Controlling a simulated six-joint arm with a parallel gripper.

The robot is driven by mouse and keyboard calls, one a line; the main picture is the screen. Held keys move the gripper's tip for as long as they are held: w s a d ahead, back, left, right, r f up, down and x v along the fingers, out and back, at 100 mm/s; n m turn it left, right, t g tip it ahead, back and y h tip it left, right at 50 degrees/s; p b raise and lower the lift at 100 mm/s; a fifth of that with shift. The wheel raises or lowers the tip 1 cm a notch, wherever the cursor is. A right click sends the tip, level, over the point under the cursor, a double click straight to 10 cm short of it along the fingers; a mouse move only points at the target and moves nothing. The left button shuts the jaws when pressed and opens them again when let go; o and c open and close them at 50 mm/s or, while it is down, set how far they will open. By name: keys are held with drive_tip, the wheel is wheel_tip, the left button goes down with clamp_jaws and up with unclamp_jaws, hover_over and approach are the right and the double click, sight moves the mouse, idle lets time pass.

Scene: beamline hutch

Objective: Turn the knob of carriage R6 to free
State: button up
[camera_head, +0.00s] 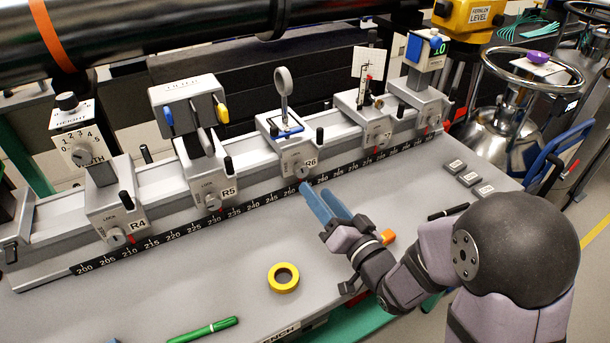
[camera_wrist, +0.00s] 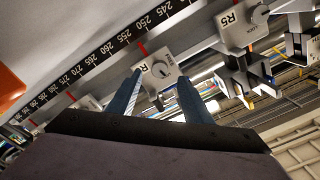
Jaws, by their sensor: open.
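Carriage R6 (camera_head: 286,141) sits mid-rail and carries a ring-shaped holder on a post. Its small round knob (camera_head: 301,170) is on the sloped front face, beside the R6 label. In the wrist view the knob (camera_wrist: 159,70) shows between and beyond my fingertips; its exact pointer direction is too small to read. My gripper (camera_head: 317,190) has blue fingers, spread open and empty. It is just in front of and slightly below the knob in the head view. The left finger in the wrist view partly covers the label.
Carriages R5 (camera_head: 212,185) and R4 (camera_head: 117,212) stand to the left; more stand to the right. A scale strip (camera_head: 180,233) runs along the rail front. Yellow tape (camera_head: 283,278), a green marker (camera_head: 204,331) and an orange block (camera_head: 388,236) lie on the bench.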

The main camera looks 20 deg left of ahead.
sight(302, 174)
drive_tip(key=shift+p+x, duration=0.55)
drive_tip(key=shift+x, duration=3)
drive_tip(key=shift+f, duration=0.1)
drive_tip(key=c, duration=1.1)
drive_tip(key=shift+o, duration=0.2)
drive_tip(key=shift+f+n+b, duration=0.15)
drive_tip(key=shift+n+b, duration=1)
drive_tip(key=shift+n, duration=0.45)
drive_tip(key=o, duration=1.1)
drive_tip(key=shift+c, duration=0.2)
